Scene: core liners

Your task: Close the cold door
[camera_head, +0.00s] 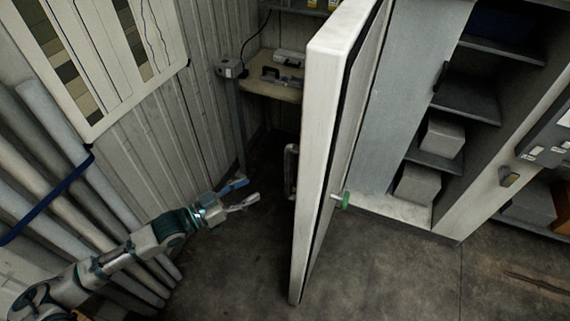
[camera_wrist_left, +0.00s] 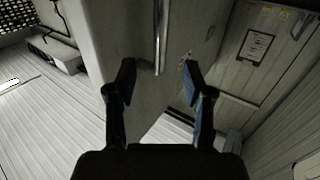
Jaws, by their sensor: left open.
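The cold door (camera_head: 319,150) is a thick white slab that stands open, its edge facing me in the head view. A metal pull handle (camera_head: 291,170) is on its left face, and a green-ended knob (camera_head: 345,199) sticks out on its right side. My left gripper (camera_head: 250,191) is open and empty, left of the door and apart from the handle in the head view. In the left wrist view, the door's face and a long upright handle bar (camera_wrist_left: 161,38) lie ahead of the open fingers. My right gripper is not in view.
A small bench (camera_head: 270,88) with tools stands behind the door against the corrugated wall. Bundled tubes (camera_head: 75,170) line the left wall below a board of core samples (camera_head: 95,60). Shelves with grey boxes (camera_head: 443,138) stand right of the door. Floor (camera_head: 400,275) at the front right is clear.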

